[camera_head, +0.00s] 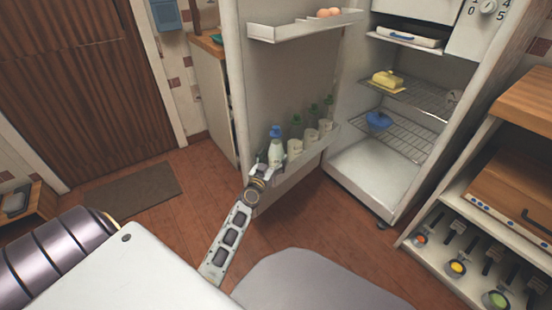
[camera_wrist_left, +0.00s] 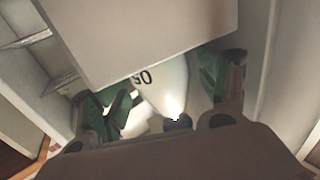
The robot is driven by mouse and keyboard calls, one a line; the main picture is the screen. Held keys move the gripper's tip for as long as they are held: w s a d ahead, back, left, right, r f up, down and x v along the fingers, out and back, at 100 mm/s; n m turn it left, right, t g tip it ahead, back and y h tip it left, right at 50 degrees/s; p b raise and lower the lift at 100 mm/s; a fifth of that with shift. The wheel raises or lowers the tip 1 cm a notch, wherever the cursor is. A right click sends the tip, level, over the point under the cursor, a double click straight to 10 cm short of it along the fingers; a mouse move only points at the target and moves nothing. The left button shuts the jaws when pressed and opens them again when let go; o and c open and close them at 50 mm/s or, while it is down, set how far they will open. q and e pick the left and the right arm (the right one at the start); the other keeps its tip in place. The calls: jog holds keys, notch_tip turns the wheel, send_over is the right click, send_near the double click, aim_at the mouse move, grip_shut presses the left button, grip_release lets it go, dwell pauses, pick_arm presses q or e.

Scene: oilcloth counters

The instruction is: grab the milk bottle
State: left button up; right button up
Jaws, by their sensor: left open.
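The milk bottle (camera_head: 275,152) is white with a blue cap and stands at the near end of the fridge door's lower shelf. My left gripper (camera_head: 264,167) is right at it, at the near end of that shelf. In the left wrist view the bottle's white body (camera_wrist_left: 160,80), with dark print, and its blue cap (camera_wrist_left: 178,123) show between the two green-padded fingers of the open left gripper (camera_wrist_left: 163,90). Contact cannot be told. Part of the bottle is hidden behind a pale panel. My right gripper is not in view.
Several green-capped bottles (camera_head: 311,131) stand behind it in the lower door shelf (camera_head: 303,168). An upper door shelf (camera_head: 290,30) holds eggs. The open fridge has wire racks (camera_head: 412,92) with a yellow butter dish (camera_head: 388,82) and a blue item (camera_head: 378,120). An oven counter is at right.

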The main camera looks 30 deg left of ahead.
pick_arm(q)
jog(key=shift+w+a, duration=0.15)
jog(key=shift+w, duration=0.85)
jog(key=c, duration=1.4)
jog(key=shift+r, duration=0.15)
jog(key=shift+c, duration=0.5)
